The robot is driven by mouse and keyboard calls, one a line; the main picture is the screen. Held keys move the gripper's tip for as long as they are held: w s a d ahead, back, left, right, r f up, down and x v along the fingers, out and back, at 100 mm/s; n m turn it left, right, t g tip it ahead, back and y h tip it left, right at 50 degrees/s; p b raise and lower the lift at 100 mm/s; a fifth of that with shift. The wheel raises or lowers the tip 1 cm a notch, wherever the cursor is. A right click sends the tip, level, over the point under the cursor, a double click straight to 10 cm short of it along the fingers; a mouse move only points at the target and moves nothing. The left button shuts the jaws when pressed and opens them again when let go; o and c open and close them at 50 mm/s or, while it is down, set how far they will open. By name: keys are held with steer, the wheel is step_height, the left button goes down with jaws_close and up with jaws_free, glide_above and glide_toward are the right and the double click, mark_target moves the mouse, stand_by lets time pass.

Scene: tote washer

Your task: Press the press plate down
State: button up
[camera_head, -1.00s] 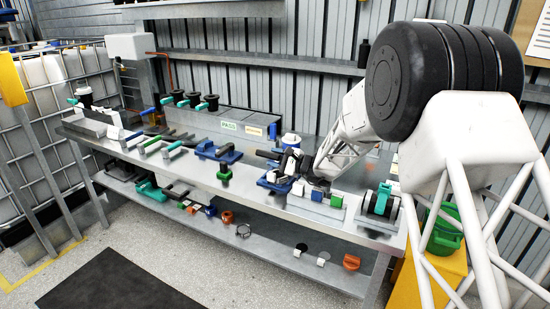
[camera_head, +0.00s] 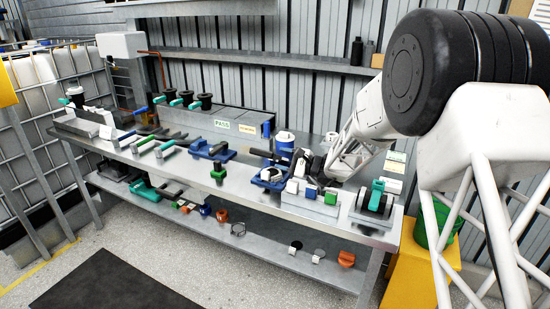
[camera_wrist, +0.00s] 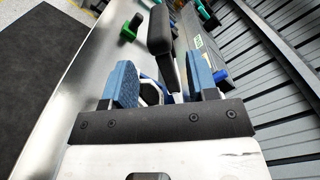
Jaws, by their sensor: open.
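A blue clamp-like fixture (camera_head: 268,180) stands on the steel bench, right of centre in the head view. A dark padded bar (camera_head: 262,153) extends left above it. I cannot tell for certain which part is the press plate. My gripper (camera_head: 298,163) is beside this fixture, at its right. In the wrist view my gripper (camera_wrist: 163,75) is open, its two blue-padded fingers apart. The black padded bar (camera_wrist: 158,32) lies beyond and between the fingertips. A white and black part shows low between the fingers, partly hidden. Whether the fingers touch anything is unclear.
A grey block with white, blue and green pieces (camera_head: 310,195) sits in front of my gripper. A teal-handled fixture (camera_head: 377,193) is at the right bench end. A white and blue cylinder (camera_head: 284,140) stands behind.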

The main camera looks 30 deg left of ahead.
steer(key=shift+d, duration=1)
steer(key=c, duration=0.3)
steer(key=shift+s+a+r, duration=0.2)
steer(key=c, duration=0.3)
steer(key=shift+s+a+r+n+g+h, duration=0.6)
steer(key=shift+s+a+r+n+g, duration=0.35)
steer(key=shift+s, duration=0.2)
jaws_close()
steer(key=s+a+r+n+g+h, duration=0.2)
steer(key=s+a+r+n+h, duration=0.3)
steer(key=h, duration=0.6)
steer(key=w+a+r+t+h, duration=0.3)
steer(key=w+r+t+h, duration=0.2)
steer(key=r, duration=0.5)
steer(key=shift+w+r+n+t+h, duration=0.4)
steer(key=shift+w+t, duration=0.25)
steer(key=shift+w, duration=0.7)
